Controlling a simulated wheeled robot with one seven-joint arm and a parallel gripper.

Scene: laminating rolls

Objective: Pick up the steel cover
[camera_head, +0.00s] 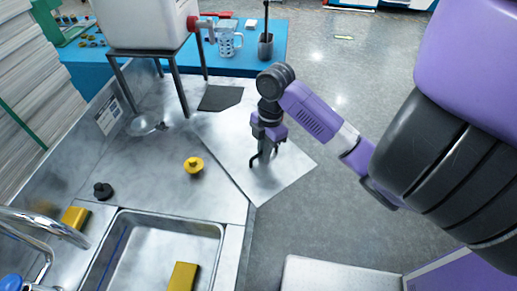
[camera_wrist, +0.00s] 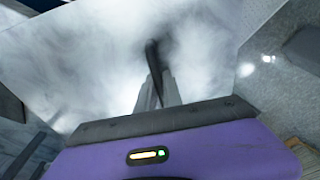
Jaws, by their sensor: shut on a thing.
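The steel cover (camera_head: 280,178) is a flat, pale, shiny square sheet at the counter's right side in the head view, its right part showing against the floor. My gripper (camera_head: 263,158) points down at the middle of the sheet and is shut on it. In the wrist view the cover (camera_wrist: 85,75) fills most of the upper picture, with blurry reflections. My gripper's fingers (camera_wrist: 155,85) are close together there, at a dark, narrow shape that may be a handle or its reflection. I cannot tell whether the cover touches the counter.
The steel counter (camera_head: 150,185) holds a yellow knob-like piece (camera_head: 194,165), a black knob (camera_head: 103,191) and an open sink basin (camera_head: 150,255) with a yellow sponge (camera_head: 183,276). A white tank (camera_head: 145,25) stands on a dark stand behind. Open floor (camera_head: 350,90) lies to the right.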

